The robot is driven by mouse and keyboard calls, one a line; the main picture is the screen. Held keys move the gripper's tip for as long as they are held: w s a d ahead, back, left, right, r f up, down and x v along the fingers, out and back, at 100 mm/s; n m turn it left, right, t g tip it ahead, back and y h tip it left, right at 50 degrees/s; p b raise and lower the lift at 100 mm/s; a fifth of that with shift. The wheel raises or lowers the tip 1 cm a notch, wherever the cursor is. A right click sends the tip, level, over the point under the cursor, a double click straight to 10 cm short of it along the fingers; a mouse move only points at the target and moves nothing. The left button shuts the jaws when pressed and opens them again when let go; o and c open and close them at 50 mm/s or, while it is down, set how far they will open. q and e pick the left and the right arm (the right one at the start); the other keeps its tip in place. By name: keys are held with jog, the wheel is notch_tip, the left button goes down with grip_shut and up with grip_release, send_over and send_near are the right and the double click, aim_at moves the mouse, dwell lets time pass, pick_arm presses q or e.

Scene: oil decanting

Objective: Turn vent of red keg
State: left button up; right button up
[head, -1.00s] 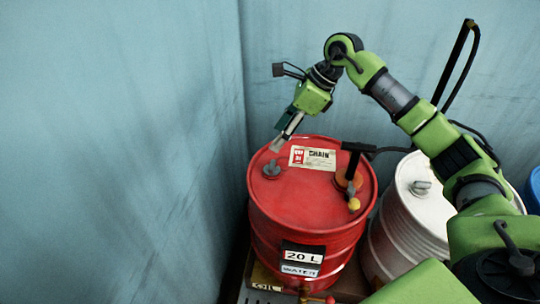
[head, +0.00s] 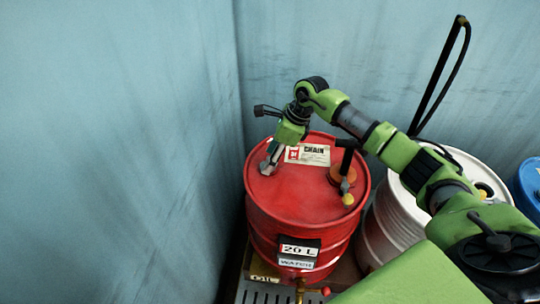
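The red keg (head: 305,195) stands upright in the corner, with a paper label reading "CHAIN" on its lid. Its small grey vent (head: 265,169) sits near the left edge of the lid and is largely covered by my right gripper. My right gripper (head: 269,163) points down with its fingertips at the vent. It looks to be around or against the vent; I cannot tell whether the fingers grip it. My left gripper is not in view.
A white drum (head: 385,235) and a blue drum (head: 530,185) stand to the right. Blue walls close in behind and left.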

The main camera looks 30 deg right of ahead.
jog(key=shift+a+f, duration=0.1)
jog(key=shift+f, duration=0.15)
jog(key=c, duration=1.1)
